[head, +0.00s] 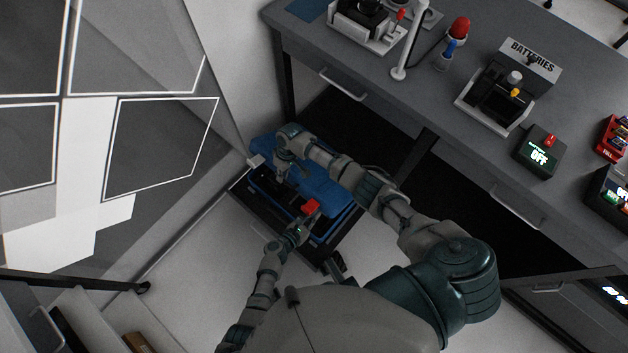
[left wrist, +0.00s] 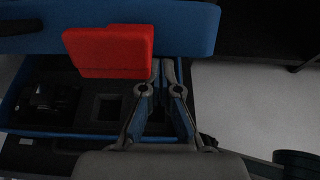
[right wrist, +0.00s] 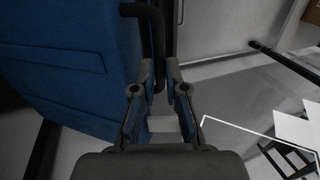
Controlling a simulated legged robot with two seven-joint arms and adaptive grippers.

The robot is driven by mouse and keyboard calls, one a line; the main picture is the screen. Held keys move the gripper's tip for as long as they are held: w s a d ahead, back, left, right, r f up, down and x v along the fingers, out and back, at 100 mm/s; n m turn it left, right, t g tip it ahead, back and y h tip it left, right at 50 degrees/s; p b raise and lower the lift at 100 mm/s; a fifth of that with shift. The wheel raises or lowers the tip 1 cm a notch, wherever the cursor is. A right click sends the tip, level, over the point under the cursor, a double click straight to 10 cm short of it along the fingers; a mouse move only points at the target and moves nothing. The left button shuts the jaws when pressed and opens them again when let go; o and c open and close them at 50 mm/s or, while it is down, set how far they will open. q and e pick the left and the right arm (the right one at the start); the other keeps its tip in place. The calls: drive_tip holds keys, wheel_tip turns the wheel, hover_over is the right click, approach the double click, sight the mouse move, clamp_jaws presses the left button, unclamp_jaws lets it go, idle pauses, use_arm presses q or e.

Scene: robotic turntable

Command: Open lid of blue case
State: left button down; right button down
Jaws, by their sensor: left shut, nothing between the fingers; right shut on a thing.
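The blue case (head: 330,192) sits on a black base low on the floor by the desk. Its lid shows at the top of the left wrist view (left wrist: 190,30), with the dark interior (left wrist: 105,108) visible below, so the lid stands partly raised. My right gripper (right wrist: 160,75) is shut on a black handle (right wrist: 157,30) beside the blue lid (right wrist: 70,60); it shows at the case's far left in the head view (head: 279,174). My left gripper (head: 302,224) is shut and empty at the near side, its fingertips (left wrist: 163,66) beside a red block (left wrist: 108,50).
A grey desk (head: 440,70) with devices stands behind and right of the case. A patterned grey panel (head: 150,150) is on the left. White floor (head: 205,265) lies free in front. A black object (left wrist: 40,108) lies inside the case.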

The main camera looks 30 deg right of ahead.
use_arm(q)
drive_tip(key=shift+w+d+r, duration=0.2)
drive_tip(key=shift+d+r, duration=0.35)
drive_tip(key=shift+r, duration=0.35)
drive_tip(key=shift+d+r, duration=0.2)
drive_tip(key=shift+r, duration=0.05)
use_arm(e)
drive_tip(key=shift+s+f, duration=0.1)
drive_tip(key=shift+s, duration=0.05)
use_arm(q)
drive_tip(key=shift+w, duration=0.1)
use_arm(e)
drive_tip(key=c, duration=1.2)
unclamp_jaws()
use_arm(q)
drive_tip(key=shift+a+f, duration=0.15)
